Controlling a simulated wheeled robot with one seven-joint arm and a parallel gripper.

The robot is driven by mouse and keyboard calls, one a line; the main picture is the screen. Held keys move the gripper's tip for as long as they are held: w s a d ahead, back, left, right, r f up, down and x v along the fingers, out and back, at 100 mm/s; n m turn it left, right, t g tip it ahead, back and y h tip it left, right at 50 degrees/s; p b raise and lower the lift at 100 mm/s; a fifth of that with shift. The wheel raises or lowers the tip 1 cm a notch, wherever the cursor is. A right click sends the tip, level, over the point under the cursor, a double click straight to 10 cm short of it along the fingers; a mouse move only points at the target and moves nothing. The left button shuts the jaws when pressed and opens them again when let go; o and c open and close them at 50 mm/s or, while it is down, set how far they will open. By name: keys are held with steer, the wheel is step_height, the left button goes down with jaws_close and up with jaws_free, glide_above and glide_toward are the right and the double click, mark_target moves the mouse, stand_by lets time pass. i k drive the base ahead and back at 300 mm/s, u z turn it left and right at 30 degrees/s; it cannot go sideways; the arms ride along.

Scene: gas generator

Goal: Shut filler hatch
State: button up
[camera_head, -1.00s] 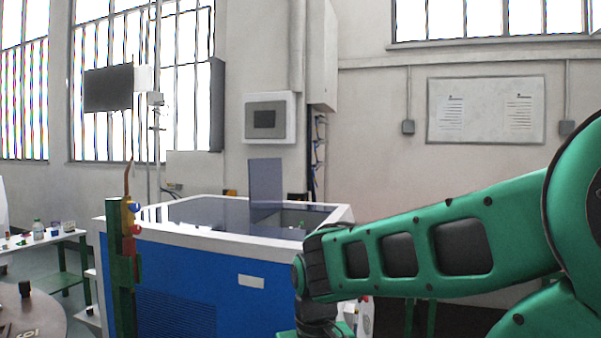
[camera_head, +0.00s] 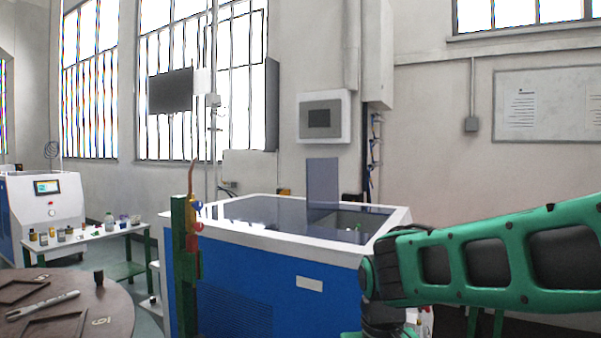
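The gas generator is a blue cabinet (camera_head: 270,285) with a white rim and a dark top. The filler hatch (camera_head: 323,183) is a grey-blue flat panel that stands upright on the top, so it is open. A dark opening (camera_head: 350,219) shows to the right of the hatch's base. My green arm reaches in from the right, and its wrist end is in front of the cabinet's right front corner. My gripper is not visible; it lies below the picture's edge or is hidden.
A green post with a torch (camera_head: 188,250) stands close in front of the cabinet's left side. A round brown table (camera_head: 100,310) is at the lower left. A white table (camera_head: 95,233) with small bottles and a white-blue machine (camera_head: 45,210) stand farther left.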

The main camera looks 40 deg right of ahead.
mark_target(322, 174)
steer(key=i, duration=1.55)
steer(key=z, duration=0.1)
